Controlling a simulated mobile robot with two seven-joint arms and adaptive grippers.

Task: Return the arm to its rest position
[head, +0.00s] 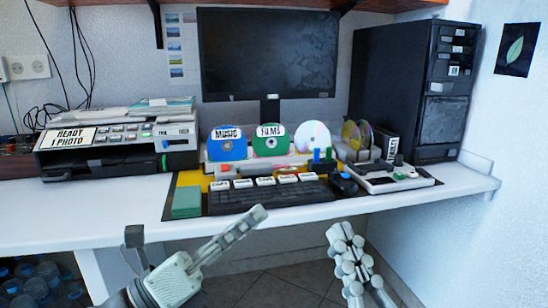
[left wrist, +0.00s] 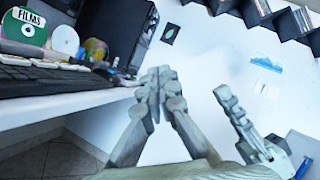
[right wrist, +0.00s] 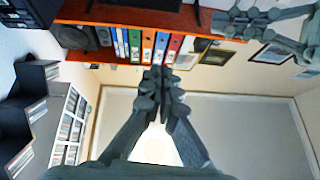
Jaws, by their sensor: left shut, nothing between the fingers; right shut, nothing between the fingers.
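My left gripper (head: 258,213) is in front of the desk's front edge, at the lower middle of the head view. It is shut and empty; its closed fingers also show in the left wrist view (left wrist: 158,80). My right gripper (head: 340,232) is to the right of it, also in front of the desk edge and apart from it. It is shut and empty, with its fingertips together in the right wrist view (right wrist: 158,75). Neither gripper touches anything that I can see.
The white desk (head: 90,208) carries a printer (head: 120,138), a keyboard (head: 270,196), a mouse (head: 343,184), a green FILMS disc holder (head: 270,142), a blue MUSIC disc holder (head: 227,145) and a black computer tower (head: 412,90). Floor (head: 270,288) shows between the arms.

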